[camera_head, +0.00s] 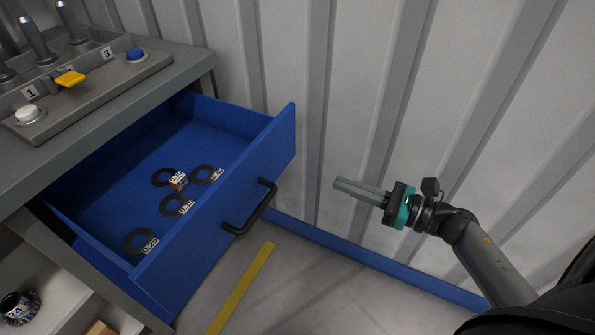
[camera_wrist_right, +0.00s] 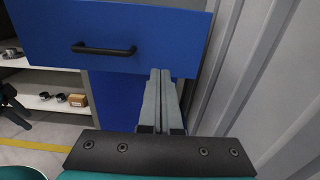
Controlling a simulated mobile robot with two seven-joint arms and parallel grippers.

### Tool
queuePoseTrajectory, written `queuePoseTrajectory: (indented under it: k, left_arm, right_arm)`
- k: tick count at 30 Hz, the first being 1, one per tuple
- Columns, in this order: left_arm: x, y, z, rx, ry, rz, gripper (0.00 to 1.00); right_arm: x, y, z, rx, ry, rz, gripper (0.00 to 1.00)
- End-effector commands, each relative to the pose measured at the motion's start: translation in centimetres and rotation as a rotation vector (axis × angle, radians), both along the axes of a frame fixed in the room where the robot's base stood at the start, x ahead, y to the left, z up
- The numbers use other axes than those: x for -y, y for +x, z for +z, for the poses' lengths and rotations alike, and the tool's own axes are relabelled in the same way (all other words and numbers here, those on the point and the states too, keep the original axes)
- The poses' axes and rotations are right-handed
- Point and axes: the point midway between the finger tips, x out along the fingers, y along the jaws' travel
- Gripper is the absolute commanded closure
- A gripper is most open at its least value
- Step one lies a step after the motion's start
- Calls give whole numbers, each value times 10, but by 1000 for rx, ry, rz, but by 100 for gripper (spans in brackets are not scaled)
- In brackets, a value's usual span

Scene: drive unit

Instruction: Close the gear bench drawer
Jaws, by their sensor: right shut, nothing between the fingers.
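The blue gear bench drawer (camera_head: 215,205) is pulled out of the grey bench (camera_head: 190,65) in the head view. Its front panel carries a black bar handle (camera_head: 250,208). The drawer front (camera_wrist_right: 150,25) and handle (camera_wrist_right: 104,49) also show in the right wrist view. My right gripper (camera_head: 338,184) is shut and empty, to the right of the drawer front and apart from it in the head view. In the right wrist view its fingers (camera_wrist_right: 158,75) point toward the lower right part of the drawer front.
A panel with levers and buttons (camera_head: 95,80) tops the bench. A corrugated wall (camera_head: 350,100) stands behind. A yellow floor line (camera_head: 242,288) runs below the handle.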

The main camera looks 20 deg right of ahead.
Motion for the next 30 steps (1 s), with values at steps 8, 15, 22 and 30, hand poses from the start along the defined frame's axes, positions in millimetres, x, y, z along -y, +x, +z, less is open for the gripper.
queuePoseTrajectory:
  k: [8,15,22,30]
  left_arm:
    - [1,6,9,17,-2,1,28]
    - [2,11,21,36,-5,1,28]
    - [3,15,30,50,-9,1,28]
    - [3,16,35,54,-10,2,28]
  right_arm:
    - [-29,37,1,5,4,1,100]
    - [-58,76,0,1,5,-2,100]
    - [-78,100,0,-2,5,-2,100]
    - [-84,108,0,-4,6,-3,100]
